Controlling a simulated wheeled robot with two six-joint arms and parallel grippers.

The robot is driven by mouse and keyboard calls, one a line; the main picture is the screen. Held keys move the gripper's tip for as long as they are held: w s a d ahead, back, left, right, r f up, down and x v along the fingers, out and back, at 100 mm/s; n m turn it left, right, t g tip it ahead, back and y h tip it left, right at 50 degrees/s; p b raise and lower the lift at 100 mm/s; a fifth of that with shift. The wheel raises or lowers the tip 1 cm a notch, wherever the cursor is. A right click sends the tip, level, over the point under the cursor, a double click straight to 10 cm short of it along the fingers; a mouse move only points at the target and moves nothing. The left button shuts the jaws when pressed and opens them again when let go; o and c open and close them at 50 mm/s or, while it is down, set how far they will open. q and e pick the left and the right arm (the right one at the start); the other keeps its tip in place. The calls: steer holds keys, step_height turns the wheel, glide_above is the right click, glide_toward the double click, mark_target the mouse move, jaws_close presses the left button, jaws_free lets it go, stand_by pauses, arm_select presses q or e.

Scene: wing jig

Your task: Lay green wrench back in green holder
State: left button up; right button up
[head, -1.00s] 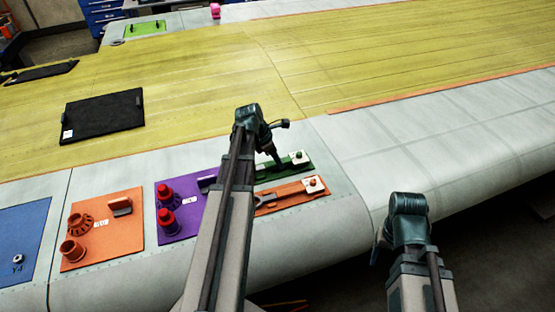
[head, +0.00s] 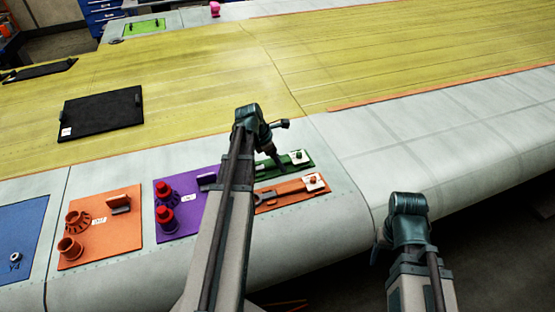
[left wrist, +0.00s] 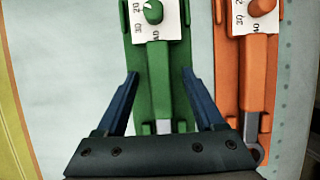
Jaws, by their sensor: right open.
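The green holder (head: 306,165) is a long green board on the grey wing edge; it also shows in the left wrist view (left wrist: 133,57). The green wrench (left wrist: 159,80) lies lengthwise along it, its grey metal part partly hidden by my gripper. A white marked plate with a green knob (left wrist: 153,12) is at the holder's end. My left gripper (left wrist: 160,73) is open above the holder, one finger on each side of the wrench, with gaps showing; in the head view it is at the green holder (head: 278,162). My right gripper (head: 378,246) is open, off the wing's front edge.
An orange wrench (left wrist: 256,75) lies in an orange holder (head: 284,206) close beside the green one. Purple (head: 184,226) and orange (head: 128,232) boards with upright parts stand to the left. The wing surface right of the holders is clear.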

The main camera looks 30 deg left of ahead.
arm_select(q)
steer(key=p+v, duration=1.2)
steer(key=v, duration=0.2)
steer(key=shift+p, duration=0.35)
steer(key=shift+f, duration=0.1)
